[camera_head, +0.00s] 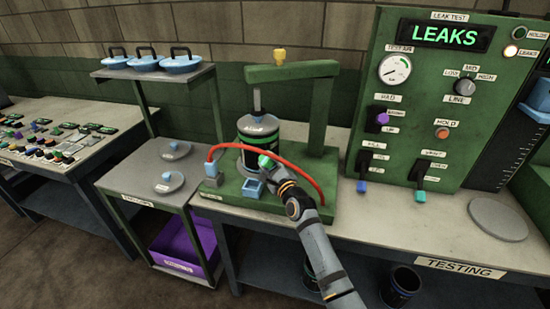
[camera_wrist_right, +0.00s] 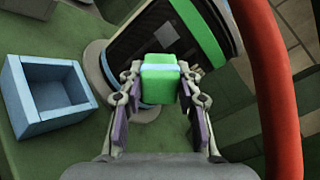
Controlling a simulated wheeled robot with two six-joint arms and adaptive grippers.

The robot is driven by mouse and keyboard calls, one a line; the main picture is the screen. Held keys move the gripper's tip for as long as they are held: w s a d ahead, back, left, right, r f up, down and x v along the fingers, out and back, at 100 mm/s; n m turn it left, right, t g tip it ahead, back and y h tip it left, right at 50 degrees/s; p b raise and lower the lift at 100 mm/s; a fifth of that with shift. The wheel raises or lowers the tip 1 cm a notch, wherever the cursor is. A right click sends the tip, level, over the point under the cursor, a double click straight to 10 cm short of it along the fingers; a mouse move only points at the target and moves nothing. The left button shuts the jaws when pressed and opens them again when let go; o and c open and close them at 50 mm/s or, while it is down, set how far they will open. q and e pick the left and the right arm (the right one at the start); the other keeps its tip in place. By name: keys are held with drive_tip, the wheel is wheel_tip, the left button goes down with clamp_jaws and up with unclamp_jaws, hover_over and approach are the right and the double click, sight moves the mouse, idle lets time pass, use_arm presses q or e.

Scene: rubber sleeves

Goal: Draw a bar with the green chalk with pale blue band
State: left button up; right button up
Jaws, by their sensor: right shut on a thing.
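My right gripper (camera_head: 268,164) is shut on the green chalk (camera_wrist_right: 158,92), which also shows as a small green block in the head view (camera_head: 264,161). A pale blue band (camera_wrist_right: 159,70) crosses the chalk near its far end. The chalk is right at the front of a dark canister (camera_head: 258,129) with a green stripe (camera_wrist_right: 199,30). I cannot tell whether chalk and canister touch, or whether the stripe is printed or drawn. The canister stands upright on the green test stand (camera_head: 319,158). My left gripper is not in view.
A red hose (camera_head: 314,180) arches over the stand close beside my right gripper. A small open blue box (camera_wrist_right: 22,119) is on the stand's base. The panel (camera_head: 470,60) at right reads LEAKS. A shelf (camera_head: 152,73) with lidded blue items stands at left.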

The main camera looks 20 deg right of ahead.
drive_tip(key=shift+a, duration=0.3)
drive_tip(key=shift+s, duration=0.1)
drive_tip(key=shift+s+p, duration=0.35)
drive_tip(key=s, duration=0.1)
drive_tip(key=s+p, duration=0.1)
drive_tip(key=s, duration=0.2)
drive_tip(key=shift+d+p, duration=0.25)
drive_tip(key=shift+p, duration=0.1)
drive_tip(key=shift+s, duration=0.55)
